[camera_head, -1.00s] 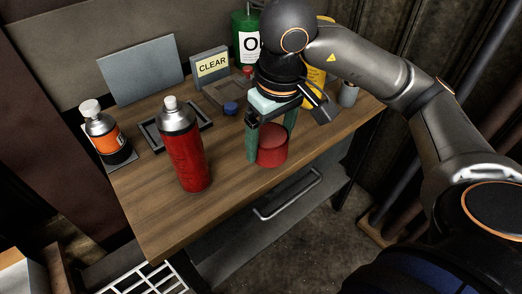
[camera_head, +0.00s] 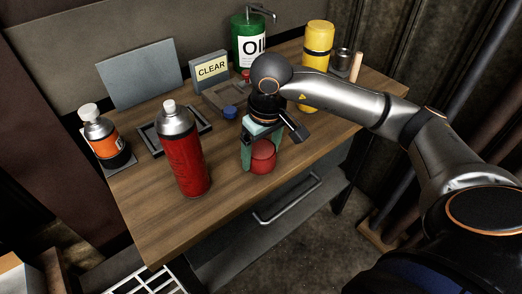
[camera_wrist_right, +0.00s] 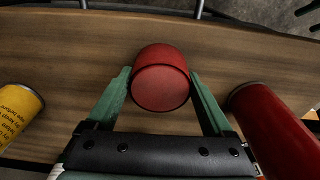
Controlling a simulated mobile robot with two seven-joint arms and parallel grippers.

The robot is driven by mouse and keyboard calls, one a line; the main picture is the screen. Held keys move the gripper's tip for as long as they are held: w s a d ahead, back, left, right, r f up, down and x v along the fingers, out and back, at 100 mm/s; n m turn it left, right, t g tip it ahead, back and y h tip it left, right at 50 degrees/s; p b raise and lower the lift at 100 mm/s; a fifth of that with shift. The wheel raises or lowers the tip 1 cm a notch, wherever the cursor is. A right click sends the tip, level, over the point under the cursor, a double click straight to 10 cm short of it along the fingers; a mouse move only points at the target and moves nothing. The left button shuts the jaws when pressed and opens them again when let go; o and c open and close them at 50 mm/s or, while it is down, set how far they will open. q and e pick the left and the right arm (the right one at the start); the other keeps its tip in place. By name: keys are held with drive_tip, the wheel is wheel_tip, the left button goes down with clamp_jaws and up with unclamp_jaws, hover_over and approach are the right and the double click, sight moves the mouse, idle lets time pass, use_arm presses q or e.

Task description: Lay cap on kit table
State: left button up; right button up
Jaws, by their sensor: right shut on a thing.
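The red cap (camera_head: 263,158) is a short, wide cylinder at the front of the wooden kit table (camera_head: 225,200). My right gripper (camera_head: 261,148) is shut on it from above, one green finger on each side. In the right wrist view the cap (camera_wrist_right: 160,85) sits between the fingertips of the gripper (camera_wrist_right: 160,76), over the wood. It is low at the table top; I cannot tell whether its underside touches the wood. A red spray can (camera_head: 187,158) without a cap on it stands upright to the left. My left gripper is not in view.
An orange-labelled bottle (camera_head: 106,143), an empty dark tray (camera_head: 154,139), a CLEAR sign (camera_head: 211,69), a blue cap (camera_head: 230,112), a green oil can (camera_head: 247,45) and a yellow canister (camera_head: 317,60) stand around the table. Bare wood lies in front of the spray can.

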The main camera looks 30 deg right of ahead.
sight(265, 152)
drive_tip(key=shift+f+b, duration=0.2)
drive_tip(key=shift+b, duration=0.1)
drive_tip(key=o, duration=1)
drive_tip(key=shift+o, duration=0.2)
drive_tip(key=shift+r, duration=0.1)
wheel_tip(265, 152, up, 12)
drive_tip(key=s+p, duration=0.1)
drive_tip(key=p, duration=0.1)
drive_tip(key=shift+s, duration=0.2)
drive_tip(key=shift+r, duration=0.1)
